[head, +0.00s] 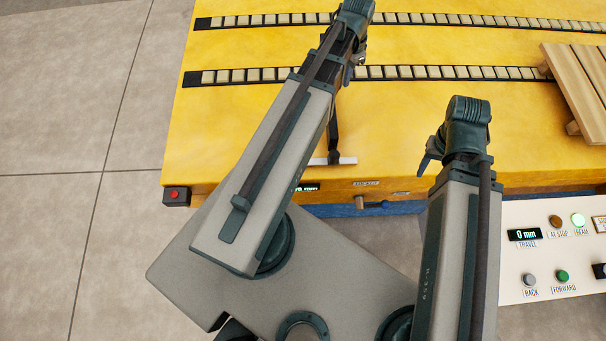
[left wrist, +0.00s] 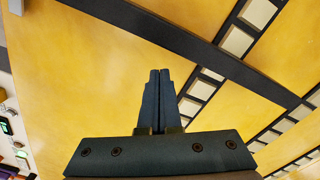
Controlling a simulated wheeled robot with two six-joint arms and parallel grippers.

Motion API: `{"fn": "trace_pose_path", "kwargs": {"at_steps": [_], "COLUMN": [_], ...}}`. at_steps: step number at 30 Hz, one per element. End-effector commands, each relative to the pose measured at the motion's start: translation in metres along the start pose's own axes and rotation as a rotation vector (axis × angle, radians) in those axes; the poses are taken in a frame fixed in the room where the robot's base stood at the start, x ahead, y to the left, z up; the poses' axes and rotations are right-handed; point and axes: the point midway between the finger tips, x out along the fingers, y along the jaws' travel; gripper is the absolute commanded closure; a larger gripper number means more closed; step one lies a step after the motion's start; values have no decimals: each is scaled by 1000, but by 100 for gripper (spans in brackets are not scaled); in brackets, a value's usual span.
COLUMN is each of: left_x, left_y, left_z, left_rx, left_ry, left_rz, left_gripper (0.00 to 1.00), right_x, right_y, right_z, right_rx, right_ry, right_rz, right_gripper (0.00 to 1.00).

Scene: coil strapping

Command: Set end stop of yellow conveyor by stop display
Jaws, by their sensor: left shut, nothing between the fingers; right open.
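The yellow conveyor (head: 240,115) fills the back of the head view. A dark bar (head: 333,138), apparently the end stop, crosses its bed, largely hidden behind my left arm. Its near end is by a pale strip (head: 346,161). The dark bar also crosses the left wrist view (left wrist: 175,38). The small green stop display (head: 309,188) on the front edge is partly covered by my arm; its full number cannot be read. My left gripper (left wrist: 160,73) is shut and empty over the conveyor. My right gripper (head: 424,162) is open, mostly hidden behind its arm.
A handle (head: 372,204) sticks out below the conveyor's front edge. A control panel (head: 512,290) at right has buttons, lamps and a travel display (head: 524,234) reading 0 mm. A wooden pallet (head: 575,85) lies on the conveyor's right. A red button box (head: 177,196) is at the left corner.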

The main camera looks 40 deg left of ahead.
Motion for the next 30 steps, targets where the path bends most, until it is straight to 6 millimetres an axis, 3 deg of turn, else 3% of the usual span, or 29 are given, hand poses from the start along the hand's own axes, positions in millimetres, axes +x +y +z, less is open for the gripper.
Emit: {"fn": "trace_pose_path", "kwargs": {"at_steps": [15,30], "left_x": [0,-9], "left_y": [9,9], "left_z": [-16,-16], "left_rx": [0,0], "left_ry": [0,0], "left_rz": [0,0], "left_gripper": [100,100], "right_x": [0,-9], "right_y": [0,1], "right_z": [0,0], "right_rx": [0,0], "right_ry": [0,0], "right_rz": [0,0], "right_gripper": [50,50]}}
